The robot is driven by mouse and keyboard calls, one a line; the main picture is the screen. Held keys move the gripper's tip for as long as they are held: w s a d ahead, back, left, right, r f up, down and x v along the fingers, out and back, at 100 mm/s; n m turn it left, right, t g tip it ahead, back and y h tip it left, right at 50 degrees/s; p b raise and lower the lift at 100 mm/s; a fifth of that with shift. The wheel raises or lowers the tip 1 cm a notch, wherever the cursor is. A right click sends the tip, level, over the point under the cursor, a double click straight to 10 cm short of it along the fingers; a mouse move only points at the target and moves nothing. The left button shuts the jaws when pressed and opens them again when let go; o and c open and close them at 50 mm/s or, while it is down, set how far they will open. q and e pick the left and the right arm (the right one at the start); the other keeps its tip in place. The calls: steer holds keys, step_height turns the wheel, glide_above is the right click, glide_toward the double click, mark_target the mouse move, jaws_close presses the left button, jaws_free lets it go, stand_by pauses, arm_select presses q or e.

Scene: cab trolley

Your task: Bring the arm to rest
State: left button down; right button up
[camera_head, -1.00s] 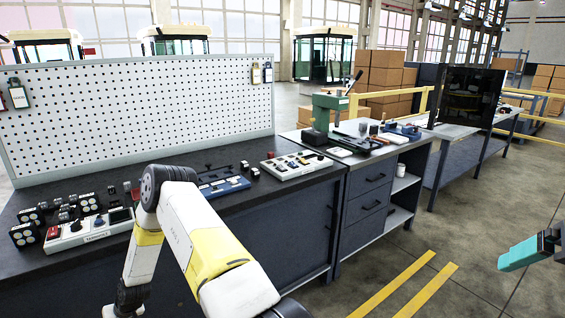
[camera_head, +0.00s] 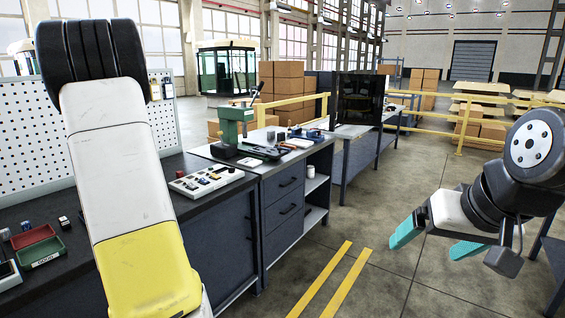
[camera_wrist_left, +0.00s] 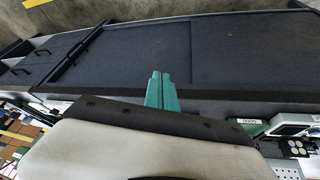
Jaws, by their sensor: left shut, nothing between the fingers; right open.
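My left arm (camera_head: 125,190) rises large at the left of the head view, and its gripper is out of that view. In the left wrist view my left gripper (camera_wrist_left: 161,92) has its two teal fingers together with nothing between them. Behind them is the dark front of a workbench (camera_wrist_left: 240,50). My right gripper (camera_head: 437,242) is at the right of the head view, with its teal fingers apart and empty. It is over the open floor, away from the benches.
The workbench top (camera_head: 75,235) carries a red bin (camera_head: 33,236), a green bin (camera_head: 41,253) and a white control box (camera_head: 206,180). A drawer bench (camera_head: 285,190) with a green press (camera_head: 232,125) stands beyond. Floor with yellow stripes (camera_head: 335,285) is clear.

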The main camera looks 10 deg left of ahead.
arm_select(q)
steer(key=d+r+m+t+h, duration=0.1)
steer(key=d+r+m, duration=0.1)
steer(key=d+r, duration=0.45)
steer(key=d+r+m+h, duration=0.1)
steer(key=d+r, duration=0.2)
steer(key=d, duration=0.6)
steer(key=d+r+m+t+h, duration=0.1)
steer(key=d+r+m, duration=0.1)
steer(key=d+r, duration=0.35)
steer(key=s+d+r+m+h, duration=0.1)
steer(key=s+d+r+m, duration=0.1)
steer(key=s+d, duration=0.4)
steer(key=s+d+r+m+h, duration=0.1)
steer(key=s+d+m, duration=0.2)
steer(key=s+d, duration=0.4)
steer(key=d, duration=0.4)
steer(key=shift+s+d+r, duration=0.25)
steer(key=shift+r, duration=0.1)
